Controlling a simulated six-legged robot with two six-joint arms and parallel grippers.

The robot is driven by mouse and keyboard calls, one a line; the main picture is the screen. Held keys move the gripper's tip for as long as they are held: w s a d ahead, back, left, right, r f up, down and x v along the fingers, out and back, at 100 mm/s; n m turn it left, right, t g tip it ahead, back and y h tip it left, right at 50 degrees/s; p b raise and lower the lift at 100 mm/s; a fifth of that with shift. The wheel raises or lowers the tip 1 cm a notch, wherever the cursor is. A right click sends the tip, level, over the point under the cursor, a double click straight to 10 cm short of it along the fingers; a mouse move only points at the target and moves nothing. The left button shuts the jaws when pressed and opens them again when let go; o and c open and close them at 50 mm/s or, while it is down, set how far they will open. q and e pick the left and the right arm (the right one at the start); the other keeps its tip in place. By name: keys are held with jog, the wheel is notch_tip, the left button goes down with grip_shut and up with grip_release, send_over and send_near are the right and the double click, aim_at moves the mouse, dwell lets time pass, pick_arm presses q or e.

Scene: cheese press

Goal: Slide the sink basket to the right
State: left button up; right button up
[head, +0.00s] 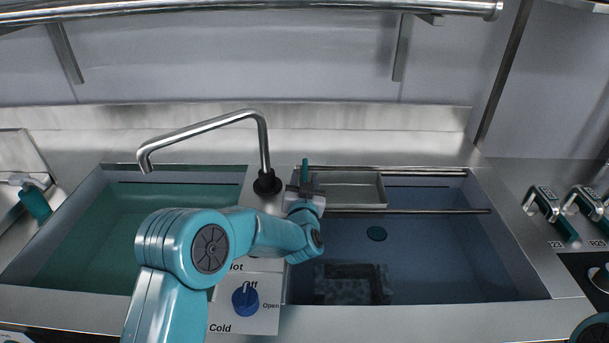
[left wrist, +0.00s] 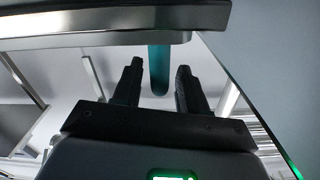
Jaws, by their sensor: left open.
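The sink basket (head: 350,190) is a shallow metal tray at the back left of the right basin (head: 440,255). A teal upright handle (head: 304,172) stands at its left end. My left gripper (head: 303,188) is at that handle, partly hidden by its own wrist. In the left wrist view the gripper (left wrist: 157,82) is open, with the teal handle (left wrist: 158,65) showing between its two fingers. I cannot tell whether either finger touches it. A metal edge (left wrist: 120,30) crosses the top of that view. My right gripper is not in view.
A metal rail (head: 440,211) runs right from the basket. The basin has open room right of the basket. The faucet (head: 262,150) rises left of my gripper; a blue knob (head: 245,298) is in front.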

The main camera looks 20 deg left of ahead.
pick_arm(q)
jog(key=shift+x, duration=0.9)
grip_shut()
jog(key=shift+d, duration=0.1)
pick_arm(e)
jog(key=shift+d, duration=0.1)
